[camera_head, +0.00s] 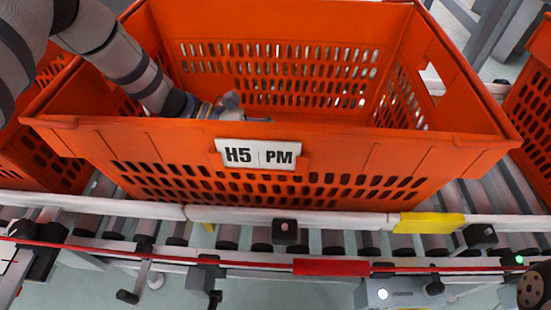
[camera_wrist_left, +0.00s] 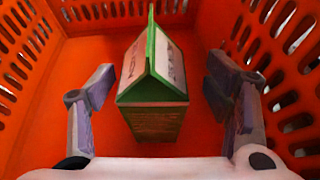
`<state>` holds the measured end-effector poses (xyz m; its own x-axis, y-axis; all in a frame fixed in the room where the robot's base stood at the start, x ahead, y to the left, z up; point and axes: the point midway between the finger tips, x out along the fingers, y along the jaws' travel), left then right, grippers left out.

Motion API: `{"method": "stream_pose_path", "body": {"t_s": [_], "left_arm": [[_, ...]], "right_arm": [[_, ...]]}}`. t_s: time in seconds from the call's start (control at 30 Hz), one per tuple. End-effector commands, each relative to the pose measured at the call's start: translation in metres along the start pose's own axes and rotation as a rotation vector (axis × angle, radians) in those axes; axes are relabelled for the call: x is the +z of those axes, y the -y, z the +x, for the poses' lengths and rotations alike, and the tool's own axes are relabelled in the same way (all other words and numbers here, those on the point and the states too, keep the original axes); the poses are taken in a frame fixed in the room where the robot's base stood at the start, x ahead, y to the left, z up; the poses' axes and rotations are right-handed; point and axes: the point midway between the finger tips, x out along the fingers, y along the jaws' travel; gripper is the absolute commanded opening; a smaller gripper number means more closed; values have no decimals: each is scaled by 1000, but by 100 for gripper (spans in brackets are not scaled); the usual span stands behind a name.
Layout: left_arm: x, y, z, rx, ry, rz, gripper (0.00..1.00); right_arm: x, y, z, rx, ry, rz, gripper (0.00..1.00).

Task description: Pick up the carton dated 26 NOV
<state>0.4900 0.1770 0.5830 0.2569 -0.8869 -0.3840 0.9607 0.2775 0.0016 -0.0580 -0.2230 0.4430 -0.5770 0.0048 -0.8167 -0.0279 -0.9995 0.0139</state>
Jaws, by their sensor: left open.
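In the left wrist view a carton (camera_wrist_left: 154,125) with a green gable edge, pale roof panels and a dark brownish-green front stands on the orange floor of the tote. Its date cannot be read. My left gripper (camera_wrist_left: 160,100) is open, with one finger on each side of the carton and a gap to both. In the head view my left arm reaches down into the orange tote labelled H5 PM (camera_head: 385,155), and the gripper (camera_head: 232,108) shows only partly above the front wall. The carton is hidden there. My right gripper is not in view.
The tote stands on a roller conveyor with a pale front rail (camera_head: 300,216). Other orange totes stand close on the left (camera_head: 40,160) and right (camera_head: 535,110). The tote walls are slotted and surround my left gripper.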

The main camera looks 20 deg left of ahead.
Motion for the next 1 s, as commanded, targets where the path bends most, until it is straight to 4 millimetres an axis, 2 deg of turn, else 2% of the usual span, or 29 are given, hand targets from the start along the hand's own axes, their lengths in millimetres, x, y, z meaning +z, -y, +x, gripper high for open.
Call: {"method": "stream_pose_path", "body": {"t_s": [0.1, 0.2, 0.47, 0.8, 1.0], "left_arm": [[-3, -5, 25, -5, -2, 0, 72], [-2, -5, 40, -4, -1, 0, 72], [0, -5, 45, -1, 1, -1, 72], [0, -5, 45, -1, 1, -1, 0], [1, -6, 45, 0, 3, 0, 0]], "right_arm": [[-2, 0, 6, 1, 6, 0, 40], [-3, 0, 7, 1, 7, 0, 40], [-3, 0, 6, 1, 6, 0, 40], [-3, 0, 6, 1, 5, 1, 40], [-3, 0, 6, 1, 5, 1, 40]]}}
